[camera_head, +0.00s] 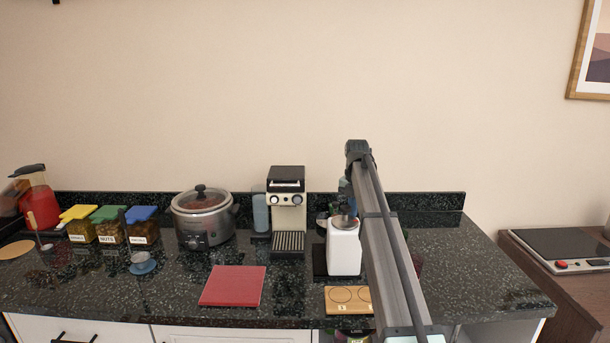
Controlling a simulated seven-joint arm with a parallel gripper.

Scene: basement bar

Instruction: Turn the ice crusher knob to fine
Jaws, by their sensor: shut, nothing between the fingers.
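A white appliance (343,250) with a grey top stands on the dark counter right of centre; it looks like the ice crusher. Its right side is partly covered by my arm. I cannot make out its knob or any fine or coarse marking at this size. My gripper (343,210) hangs from the end of my arm, just above or behind the appliance's top, partly hidden. It is small in view but shut and holds nothing. I cannot tell whether it touches the appliance.
A coffee machine (287,207) stands close to the left, with a slow cooker (204,216) beyond it. A wooden board with two circles (348,299) and a red board (232,286) lie in front. Lidded jars (110,231) stand further left. The right counter end is mostly clear.

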